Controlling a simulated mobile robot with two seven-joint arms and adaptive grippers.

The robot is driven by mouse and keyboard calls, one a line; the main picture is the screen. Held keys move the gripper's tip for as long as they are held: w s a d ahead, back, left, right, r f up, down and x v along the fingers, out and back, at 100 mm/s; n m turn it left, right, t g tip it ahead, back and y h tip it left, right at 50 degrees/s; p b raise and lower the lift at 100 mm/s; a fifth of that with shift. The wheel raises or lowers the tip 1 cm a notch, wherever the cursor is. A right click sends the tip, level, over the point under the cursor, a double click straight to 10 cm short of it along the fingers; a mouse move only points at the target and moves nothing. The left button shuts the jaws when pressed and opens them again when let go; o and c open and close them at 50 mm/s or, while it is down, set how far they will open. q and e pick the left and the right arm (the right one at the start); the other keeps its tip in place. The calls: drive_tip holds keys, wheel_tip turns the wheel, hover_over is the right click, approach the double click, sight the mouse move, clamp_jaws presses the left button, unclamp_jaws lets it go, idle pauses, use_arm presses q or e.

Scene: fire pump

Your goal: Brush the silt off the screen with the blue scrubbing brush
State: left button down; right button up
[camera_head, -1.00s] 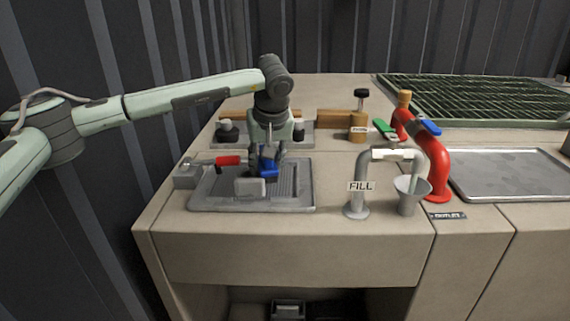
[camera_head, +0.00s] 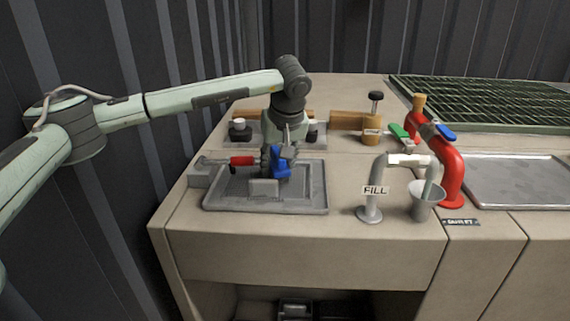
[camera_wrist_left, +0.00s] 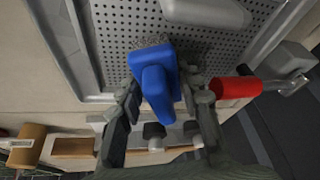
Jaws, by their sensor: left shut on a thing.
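The blue scrubbing brush (camera_head: 281,169) is in my left gripper (camera_head: 277,155), over the back part of the grey tray (camera_head: 308,198). In the left wrist view, the gripper's fingers (camera_wrist_left: 160,98) are closed around the lower part of the blue brush (camera_wrist_left: 153,68). Its dark bristles face the perforated grey screen (camera_wrist_left: 112,28) and appear at or very near its surface. A light grey block (camera_head: 264,188) sits at the front of the tray and hides part of the screen. I cannot make out silt clearly. My right gripper is out of view.
A red-handled lever (camera_head: 242,160) stands at the tray's left, close to the gripper. The fill spout (camera_head: 372,190), a grey cup (camera_head: 423,200) and the red outlet pipe (camera_head: 452,170) stand to the right. Knobs and a wooden block (camera_head: 355,119) are behind.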

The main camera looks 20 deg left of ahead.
sight(295, 176)
use_arm(q)
drive_tip(key=shift+w+a+r, duration=0.15)
drive_tip(key=shift+r, duration=0.5)
drive_tip(key=shift+w+d+f, duration=0.15)
drive_tip(key=shift+d, duration=0.5)
drive_tip(key=shift+w+d+f, duration=0.1)
drive_tip(key=shift+w+d, duration=0.1)
drive_tip(key=shift+d, duration=0.45)
drive_tip(key=shift+w+d+f, duration=0.15)
drive_tip(key=shift+d, duration=0.5)
drive_tip(key=shift+r, duration=0.1)
drive_tip(key=shift+r, duration=2.9)
